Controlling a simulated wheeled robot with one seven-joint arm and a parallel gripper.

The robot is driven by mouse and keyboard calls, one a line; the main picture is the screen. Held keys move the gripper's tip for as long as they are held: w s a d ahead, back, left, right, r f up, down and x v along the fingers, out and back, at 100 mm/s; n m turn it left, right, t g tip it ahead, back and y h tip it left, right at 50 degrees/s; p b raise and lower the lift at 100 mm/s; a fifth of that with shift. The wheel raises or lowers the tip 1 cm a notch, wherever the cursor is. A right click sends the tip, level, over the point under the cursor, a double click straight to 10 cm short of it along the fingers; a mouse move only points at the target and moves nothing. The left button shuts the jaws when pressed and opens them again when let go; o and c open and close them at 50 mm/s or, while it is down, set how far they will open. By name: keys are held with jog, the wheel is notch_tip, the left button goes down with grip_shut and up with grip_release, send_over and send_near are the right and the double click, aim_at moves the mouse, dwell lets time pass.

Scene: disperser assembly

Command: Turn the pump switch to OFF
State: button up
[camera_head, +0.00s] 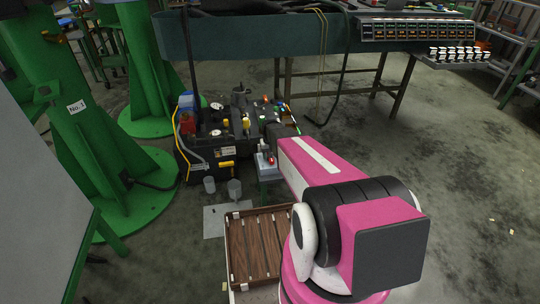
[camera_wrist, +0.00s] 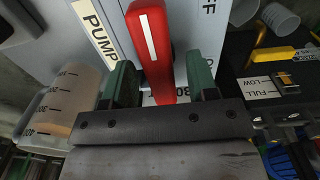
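The pump switch (camera_wrist: 153,48) is a red lever with a white stripe, on a light grey panel. In the wrist view it points up the picture, tilted slightly left. A "PUMP" label (camera_wrist: 92,28) is on its left and the end of "OFF" (camera_wrist: 209,8) shows at upper right, partly cut off. My gripper (camera_wrist: 160,82) is open, with one green finger on each side of the lever and small gaps visible. In the head view the grey switch box (camera_head: 265,171) shows with a bit of red, beside my arm's far end.
A dark machine (camera_head: 222,132) with valves and hoses stands beside the box. Two small grey cups (camera_head: 234,190) stand near it. A wooden crate (camera_head: 232,250) lies in front. Green columns (camera_head: 65,130) stand left and a bench (camera_head: 260,38) behind. Open floor is at right.

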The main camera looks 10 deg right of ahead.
notch_tip(320, 180, up, 11)
dwell(0.6)
jog(key=shift+f, duration=0.1)
